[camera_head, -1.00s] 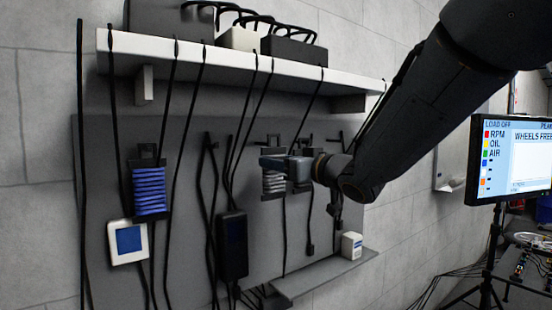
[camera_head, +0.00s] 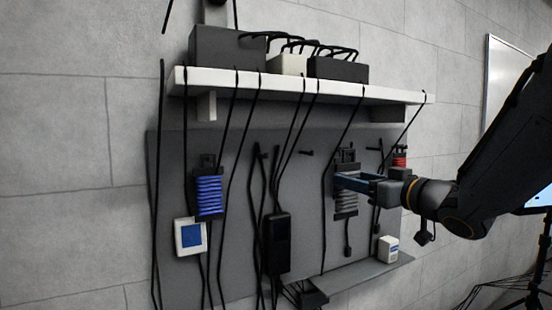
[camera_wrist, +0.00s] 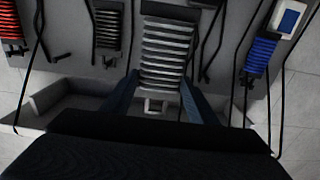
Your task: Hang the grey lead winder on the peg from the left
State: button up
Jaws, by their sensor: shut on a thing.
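The grey lead winder (camera_head: 346,203), a dark frame wound with pale grey cord, is upright in front of the grey board. My gripper (camera_head: 346,183) reaches in from the right and is shut on it. In the wrist view my two blue fingers (camera_wrist: 160,92) stand on either side of the winder (camera_wrist: 167,52). A short dark peg (camera_head: 306,153) sticks out of the board to the left of the winder, with nothing on it. Another peg (camera_head: 373,149) shows to the right. Whether the winder touches the board or a peg behind it is hidden.
A blue winder (camera_head: 208,195) hangs at the left and a red one (camera_head: 399,162) at the right. A darker winder (camera_wrist: 108,26) shows in the wrist view. Black cables hang from the white shelf (camera_head: 300,86). A black box (camera_head: 277,243) hangs left of the grey winder; a ledge (camera_head: 350,283) lies below.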

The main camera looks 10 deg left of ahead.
dwell(0.4)
jog(key=s+a+p, duration=0.3)
jog(key=a+p, duration=0.3)
jog(key=a, duration=1.1)
jog(key=shift+f+b+x, duration=0.2)
jog(key=shift+b+x, duration=0.15)
jog(key=shift+x, duration=1.3)
jog(key=shift+f+b+x, duration=0.15)
jog(key=shift+b+x, duration=0.15)
jog(key=shift+x, duration=1.35)
jog(key=shift+f+b+x, duration=0.2)
jog(key=shift+b+x, duration=0.15)
jog(key=shift+x, duration=1.35)
jog(key=shift+w, duration=0.1)
jog(key=shift+d, duration=0.1)
jog(key=o, duration=1.3)
